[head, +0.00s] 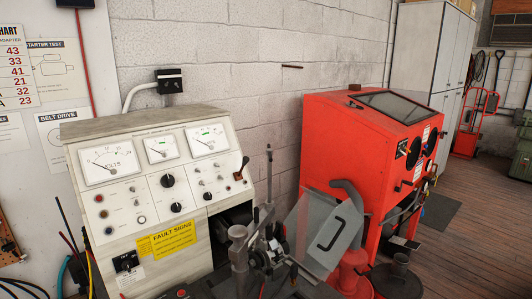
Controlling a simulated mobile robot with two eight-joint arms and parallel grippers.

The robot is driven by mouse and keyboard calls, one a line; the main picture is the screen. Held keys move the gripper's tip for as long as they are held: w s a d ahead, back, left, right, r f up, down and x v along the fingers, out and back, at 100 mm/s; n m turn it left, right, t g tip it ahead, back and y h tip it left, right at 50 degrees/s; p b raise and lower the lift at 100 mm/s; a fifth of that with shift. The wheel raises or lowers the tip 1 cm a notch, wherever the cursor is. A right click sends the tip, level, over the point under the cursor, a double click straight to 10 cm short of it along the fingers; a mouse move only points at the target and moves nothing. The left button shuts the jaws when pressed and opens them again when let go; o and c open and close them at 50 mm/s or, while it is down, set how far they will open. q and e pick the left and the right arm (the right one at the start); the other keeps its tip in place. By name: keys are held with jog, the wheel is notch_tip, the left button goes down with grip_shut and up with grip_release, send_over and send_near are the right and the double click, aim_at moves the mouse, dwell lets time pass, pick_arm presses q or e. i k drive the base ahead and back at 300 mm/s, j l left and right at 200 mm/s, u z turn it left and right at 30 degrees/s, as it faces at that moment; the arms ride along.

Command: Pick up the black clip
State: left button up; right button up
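I cannot make out a black clip for certain. Black and red leads (70,238) rise at the lower left beside the tester, and their ends are too small to tell whether one is a clip. Neither of my grippers is in view.
A test bench (90,133) with dials and a yellow label (166,240) stands centre left. Metal clamp hardware (240,255) and a clear shield (312,232) with a black handle (331,233) stand before it. A red cabinet (335,140) stands right. Wooden floor (480,235) is open at far right.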

aim_at(294, 268)
jog(key=i+l, duration=0.15)
jog(key=l, duration=0.15)
jog(key=i+l, duration=0.15)
jog(key=l, duration=0.2)
jog(key=i+l, duration=0.35)
jog(key=l, duration=0.3)
jog(key=l+u, duration=0.15)
jog(key=u, duration=0.3)
jog(key=i+l+u, duration=0.1)
jog(key=u, duration=0.35)
jog(key=l+u, duration=0.25)
jog(key=u, duration=0.2)
